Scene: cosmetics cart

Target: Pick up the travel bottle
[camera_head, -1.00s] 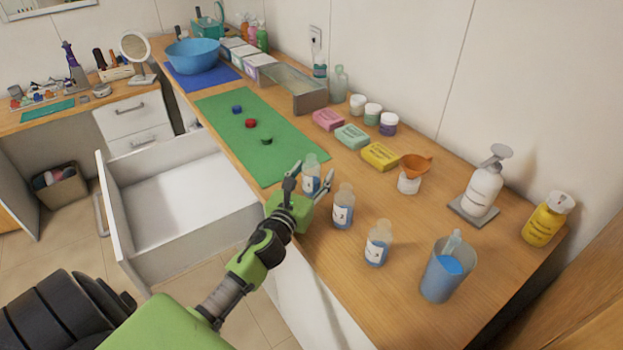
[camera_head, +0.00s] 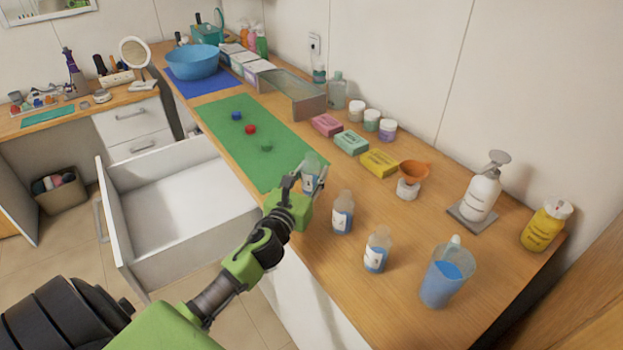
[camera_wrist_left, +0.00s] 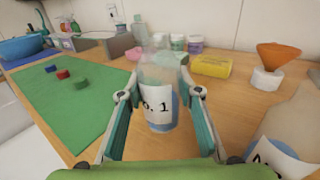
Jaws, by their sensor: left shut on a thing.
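Three clear travel bottles with white labels and blue liquid stand in a row near the counter's front edge. The farthest travel bottle (camera_head: 310,172) sits between the fingers of my left gripper (camera_head: 307,180). In the left wrist view this bottle (camera_wrist_left: 157,105) is upright, its label ends in "1", and the fingers (camera_wrist_left: 158,118) lie along both its sides. My left gripper is shut on it. The middle bottle (camera_head: 342,213) and the nearest bottle (camera_head: 377,250) stand apart to the right. My right gripper is not in view.
A green mat (camera_head: 250,140) with small caps lies behind the gripper. Soaps (camera_head: 351,142), an orange funnel (camera_head: 414,172), a pump bottle (camera_head: 482,193) and a blue-filled jug (camera_head: 446,275) stand on the counter. An open drawer (camera_head: 180,200) juts out at left.

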